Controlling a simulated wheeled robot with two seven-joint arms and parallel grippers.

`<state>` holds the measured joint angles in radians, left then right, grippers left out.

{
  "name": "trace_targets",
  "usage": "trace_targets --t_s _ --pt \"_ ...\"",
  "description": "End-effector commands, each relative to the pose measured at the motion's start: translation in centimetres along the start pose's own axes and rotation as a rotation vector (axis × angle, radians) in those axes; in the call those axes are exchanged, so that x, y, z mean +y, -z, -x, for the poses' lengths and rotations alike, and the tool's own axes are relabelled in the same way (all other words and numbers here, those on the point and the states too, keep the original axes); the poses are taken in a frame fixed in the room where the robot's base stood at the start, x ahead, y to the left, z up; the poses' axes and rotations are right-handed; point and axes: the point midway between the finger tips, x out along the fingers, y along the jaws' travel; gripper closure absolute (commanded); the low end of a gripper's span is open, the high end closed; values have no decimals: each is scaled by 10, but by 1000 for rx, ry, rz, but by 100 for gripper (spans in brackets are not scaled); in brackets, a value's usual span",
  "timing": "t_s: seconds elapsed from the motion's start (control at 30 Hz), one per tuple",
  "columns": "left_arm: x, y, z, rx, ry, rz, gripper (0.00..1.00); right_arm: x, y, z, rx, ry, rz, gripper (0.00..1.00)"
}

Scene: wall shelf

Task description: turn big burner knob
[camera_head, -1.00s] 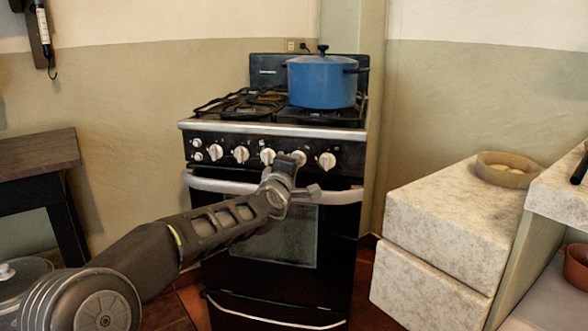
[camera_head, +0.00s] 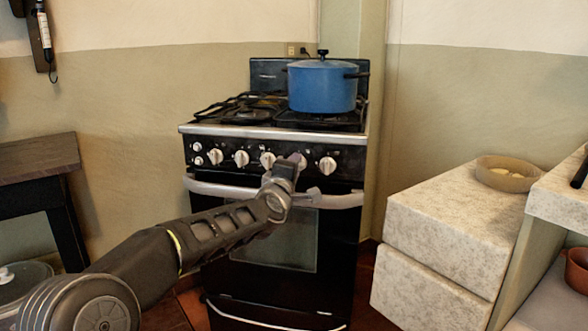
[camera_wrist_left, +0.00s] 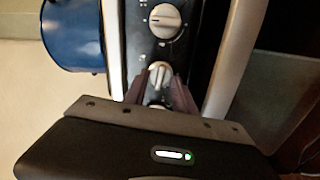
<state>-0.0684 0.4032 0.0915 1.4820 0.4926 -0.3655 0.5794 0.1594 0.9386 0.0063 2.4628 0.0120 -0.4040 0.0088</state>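The stove's front panel (camera_head: 222,148) carries a row of white knobs. The rightmost knob (camera_head: 327,164) shows clear in the head view, and a large white knob (camera_wrist_left: 165,20) shows at the top of the left wrist view. A smaller-looking knob (camera_wrist_left: 160,73) lies between the tips of my left gripper (camera_wrist_left: 159,84). The two fingers stand apart on either side of it; I cannot tell whether they touch it. In the head view my left gripper (camera_head: 290,165) partly hides this knob. My right gripper is not in view.
A blue pot (camera_head: 322,86) stands on the right of the stovetop. The oven door handle (camera_head: 340,199) runs below the knobs, close to my left gripper. Stone-topped drawers (camera_head: 455,215) with a bowl (camera_head: 507,174) stand at the right.

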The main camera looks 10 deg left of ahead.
Motion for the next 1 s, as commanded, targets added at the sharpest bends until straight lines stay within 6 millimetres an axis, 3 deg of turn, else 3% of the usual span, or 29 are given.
trace_targets --t_s 0.23,0.7,1.0 --pt "1 1 12 1 0 -1 68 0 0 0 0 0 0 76" --pt "1 0 76 0 0 -1 68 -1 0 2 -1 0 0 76" --pt "0 0 78 0 0 0 68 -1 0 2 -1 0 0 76"
